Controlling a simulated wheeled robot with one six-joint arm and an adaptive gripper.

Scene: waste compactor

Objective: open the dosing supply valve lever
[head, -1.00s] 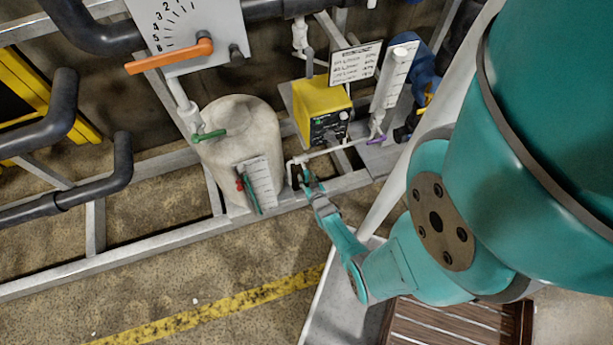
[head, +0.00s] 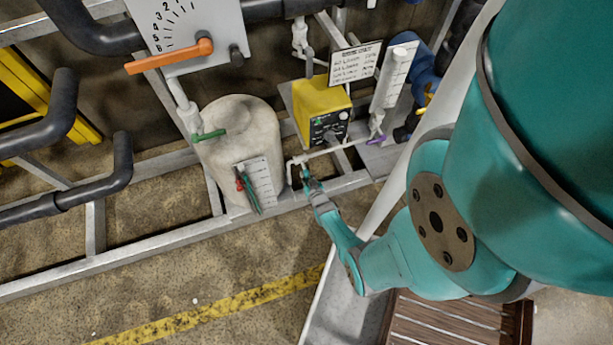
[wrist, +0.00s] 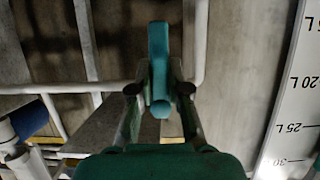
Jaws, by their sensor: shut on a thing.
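The dosing supply valve lever appears as a teal handle (wrist: 158,45) at the upper middle of the wrist view, running between my fingers. My gripper (wrist: 158,88) is shut on this lever, with one finger on each side of it. In the head view my gripper (head: 306,178) is small and sits at the white pipe just right of the pale tank. There the lever is mostly hidden by the fingers, and its exact angle cannot be told.
The yellow dosing pump (head: 322,102) and a purple lever (head: 376,140) are behind. A grey frame rail (head: 120,258) runs below.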

